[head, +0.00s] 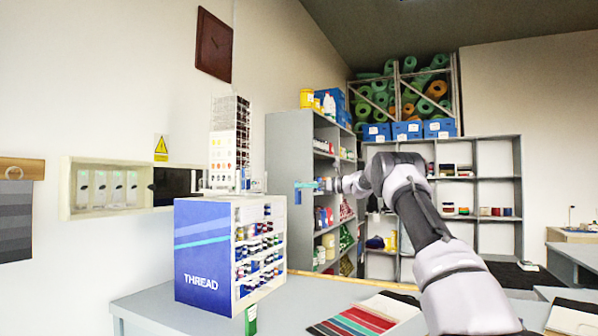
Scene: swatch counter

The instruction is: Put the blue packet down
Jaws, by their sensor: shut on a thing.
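My gripper (322,185) is at the end of my arm, which reaches in from the lower right. It points left, in front of the grey shelf unit and above the counter. It is shut on a small, flat blue packet (304,185), seen nearly edge-on at the fingertips. The packet is held in the air, to the right of the thread cabinet's top edge. The fingers are small in the picture, and their exact hold on the packet is hard to make out.
The blue THREAD cabinet (203,255) stands on the grey counter (150,308), with a swatch tower (229,135) on top. A green item (251,320) stands before it. An open swatch book (352,322) lies to the right. Bare counter shows at front left.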

